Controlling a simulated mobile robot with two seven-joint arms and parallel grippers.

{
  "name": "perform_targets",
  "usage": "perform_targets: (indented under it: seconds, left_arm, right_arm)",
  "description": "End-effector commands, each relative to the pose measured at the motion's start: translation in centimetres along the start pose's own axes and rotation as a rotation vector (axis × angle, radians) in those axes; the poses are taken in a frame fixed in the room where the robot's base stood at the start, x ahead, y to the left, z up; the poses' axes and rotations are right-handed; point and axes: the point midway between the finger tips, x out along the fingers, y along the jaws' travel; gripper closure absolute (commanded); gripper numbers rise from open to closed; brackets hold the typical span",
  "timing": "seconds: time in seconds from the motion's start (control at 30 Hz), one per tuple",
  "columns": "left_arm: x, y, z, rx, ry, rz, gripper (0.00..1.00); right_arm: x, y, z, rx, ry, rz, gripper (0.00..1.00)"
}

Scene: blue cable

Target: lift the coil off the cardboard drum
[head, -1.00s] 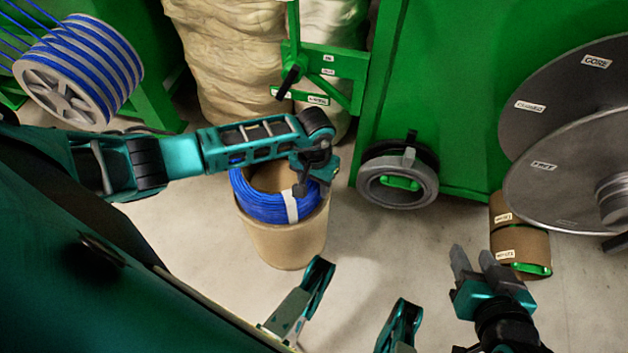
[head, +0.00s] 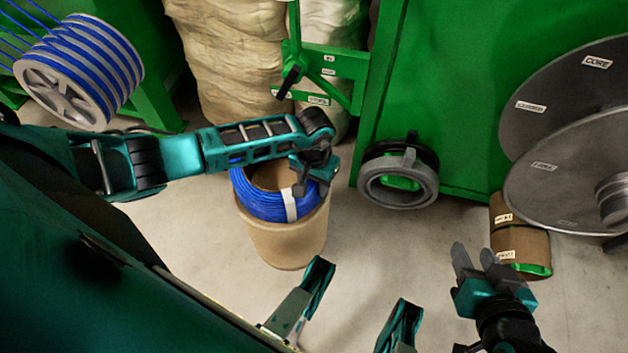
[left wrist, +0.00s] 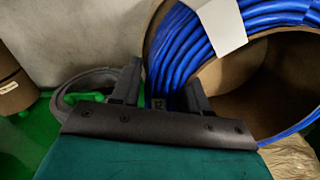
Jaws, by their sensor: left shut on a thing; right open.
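The blue cable coil (head: 263,203) with a white band sits around the core at the top of the cardboard drum (head: 285,243), which stands upright on the floor. My left gripper (head: 302,187) is at the right side of the coil. In the left wrist view the fingers of my left gripper (left wrist: 160,88) are on either side of the blue coil strands (left wrist: 180,55), shut on them. The white band (left wrist: 220,25) is beside the fingers. My left arm hides the back of the coil in the head view. My right gripper (head: 474,258) is open and empty, well right of the drum.
A grey ring-shaped wheel (head: 398,180) is by the green machine (head: 455,100). Small cardboard spools (head: 520,245) and large grey discs (head: 565,165) stand at the right. A blue-striped reel (head: 80,72) is at the left. Pale wrapped stacks (head: 230,60) stand behind the drum.

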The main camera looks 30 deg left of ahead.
Motion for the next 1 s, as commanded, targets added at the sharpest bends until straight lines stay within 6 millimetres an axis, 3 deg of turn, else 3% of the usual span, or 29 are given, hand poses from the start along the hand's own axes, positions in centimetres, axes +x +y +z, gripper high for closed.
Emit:
perform_targets:
  seconds: [1.0]
  left_arm:
    - [-0.93,-0.01,-0.2,0.001,0.005,-0.001,1.0]
  right_arm:
    - [-0.49,-0.16,-0.01,0.002,-0.01,-0.002,0.57]
